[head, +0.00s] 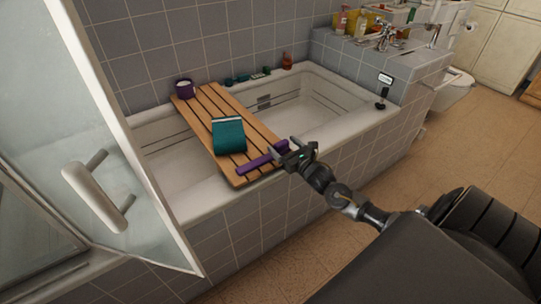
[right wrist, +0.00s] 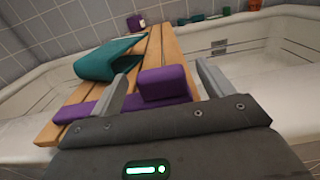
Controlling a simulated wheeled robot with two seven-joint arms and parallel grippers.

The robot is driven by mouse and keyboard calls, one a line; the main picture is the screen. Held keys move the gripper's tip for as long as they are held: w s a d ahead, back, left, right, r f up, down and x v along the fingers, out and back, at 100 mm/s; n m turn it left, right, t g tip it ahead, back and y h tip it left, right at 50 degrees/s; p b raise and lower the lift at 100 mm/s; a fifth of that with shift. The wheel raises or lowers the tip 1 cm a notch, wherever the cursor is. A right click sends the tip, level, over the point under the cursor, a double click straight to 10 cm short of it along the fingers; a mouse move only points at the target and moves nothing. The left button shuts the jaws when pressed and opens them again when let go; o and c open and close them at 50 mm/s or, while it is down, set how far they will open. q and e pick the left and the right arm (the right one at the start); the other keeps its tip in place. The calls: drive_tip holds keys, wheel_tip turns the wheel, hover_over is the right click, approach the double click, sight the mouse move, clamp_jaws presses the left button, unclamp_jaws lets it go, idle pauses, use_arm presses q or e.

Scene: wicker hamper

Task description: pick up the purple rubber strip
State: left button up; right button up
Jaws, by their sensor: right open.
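The purple rubber strip (head: 257,162) lies across the near end of the slatted wooden bath board (head: 204,108). My right gripper (head: 289,152) is at the strip's right end, with its fingers open. In the right wrist view, a raised purple block-like part of the strip (right wrist: 165,84) shows between the two fingers, with a visible gap to the right finger. More purple (right wrist: 76,113) shows to the left of the left finger, which hides what lies between. I cannot tell whether the left finger touches the strip. My left gripper is not in view.
A teal folded item (head: 229,136) lies on the board just behind the strip. A purple cup-like container (head: 185,88) stands at the board's far end. The white bathtub (head: 345,124) is under the board. A glass door with a white handle (head: 98,195) stands at left.

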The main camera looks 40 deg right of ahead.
drive_tip(key=shift+w, duration=0.15)
drive_tip(key=c, duration=1.1)
drive_tip(key=shift+r, duration=0.1)
